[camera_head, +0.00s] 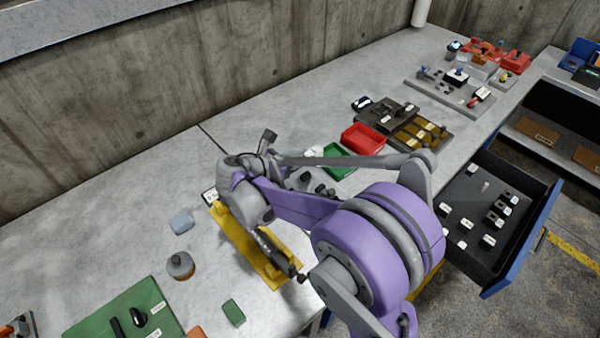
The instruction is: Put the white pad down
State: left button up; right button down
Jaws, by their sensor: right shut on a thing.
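My right arm reaches in from the lower right, and its purple links cover much of the middle of the view. My right gripper (281,256) points down over a long yellow tray (230,228) near the table's front edge. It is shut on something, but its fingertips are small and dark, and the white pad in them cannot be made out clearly. A pale blue-grey pad (181,222) lies flat on the table to the left of the tray, apart from the gripper. My left gripper is not in view.
A round grey knob-like piece (180,264), a green block (233,312) and a green board (128,312) are at the lower left. Red (363,138) and green (338,160) bins stand behind my arm. A blue-fronted drawer (524,238) is open at right. The back-left table is clear.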

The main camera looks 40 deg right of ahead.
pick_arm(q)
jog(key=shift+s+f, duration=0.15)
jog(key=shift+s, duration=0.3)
pick_arm(e)
jog(key=f, duration=0.5)
jog(key=shift+s+f, duration=0.25)
jog(key=shift+s, duration=0.15)
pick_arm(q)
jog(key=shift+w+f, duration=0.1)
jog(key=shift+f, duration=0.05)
pick_arm(e)
jog(key=shift+w+f, duration=0.1)
jog(key=shift+f, duration=1.95)
pick_arm(q)
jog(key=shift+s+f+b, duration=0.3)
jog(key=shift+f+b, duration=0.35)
jog(key=shift+b, duration=0.05)
pick_arm(e)
jog(key=shift+f, duration=0.55)
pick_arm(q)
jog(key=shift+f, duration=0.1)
pick_arm(e)
jog(key=shift+f, duration=0.1)
